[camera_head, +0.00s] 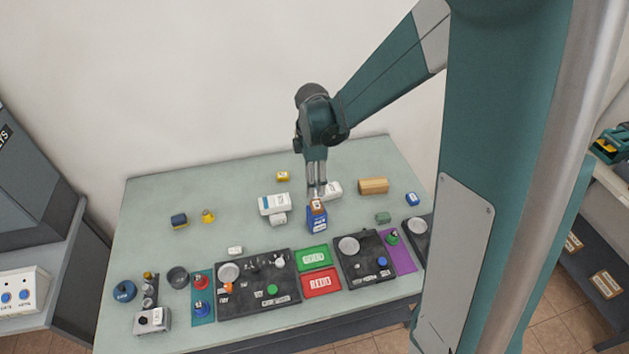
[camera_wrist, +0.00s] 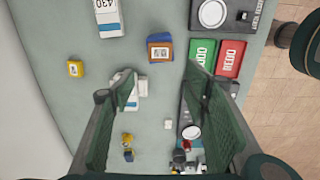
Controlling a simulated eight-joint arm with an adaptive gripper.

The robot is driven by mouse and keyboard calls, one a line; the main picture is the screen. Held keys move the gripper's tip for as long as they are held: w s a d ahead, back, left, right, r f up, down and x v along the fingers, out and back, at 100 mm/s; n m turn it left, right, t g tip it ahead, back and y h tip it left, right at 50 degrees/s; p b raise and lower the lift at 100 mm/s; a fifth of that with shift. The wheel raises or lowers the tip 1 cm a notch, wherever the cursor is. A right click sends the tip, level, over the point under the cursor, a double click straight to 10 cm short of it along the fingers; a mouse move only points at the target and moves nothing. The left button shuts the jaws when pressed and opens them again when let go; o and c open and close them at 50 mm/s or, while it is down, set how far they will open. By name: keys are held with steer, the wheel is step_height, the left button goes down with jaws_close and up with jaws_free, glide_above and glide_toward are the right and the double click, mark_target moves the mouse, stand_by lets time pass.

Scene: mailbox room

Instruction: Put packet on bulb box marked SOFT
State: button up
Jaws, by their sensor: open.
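A small brown packet-like item (camera_head: 317,207) with a pale label shows at the top of a blue box (camera_head: 317,223) near the middle of the table. In the wrist view the brown item (camera_wrist: 159,52) appears to lie on the blue box (camera_wrist: 160,37). I cannot read SOFT on any box. My gripper (camera_head: 317,190) is open and empty, pointing down just above and behind the brown item. In the wrist view the spread fingers (camera_wrist: 163,90) have nothing between their pads, and the brown item is beyond them.
White boxes (camera_head: 274,204) stand left of the blue box, and another white box (camera_head: 332,190) is just behind it. A tan block (camera_head: 373,186) lies further right.

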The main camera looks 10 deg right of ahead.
steer(key=s+d+r+m+t, duration=0.25)
steer(key=s+r+m, duration=0.65)
steer(key=r, duration=0.5)
steer(key=s+d+r+m+t, duration=0.1)
steer(key=s+r+m+t, duration=0.1)
steer(key=s, duration=0.5)
steer(key=s+d+r+m+t, duration=0.1)
steer(key=s+r+m+t, duration=0.1)
steer(key=s+m, duration=0.5)
steer(key=shift+s+r+t, duration=0.35)
steer(key=shift+s+r, duration=0.25)
steer(key=shift+r, duration=0.3)
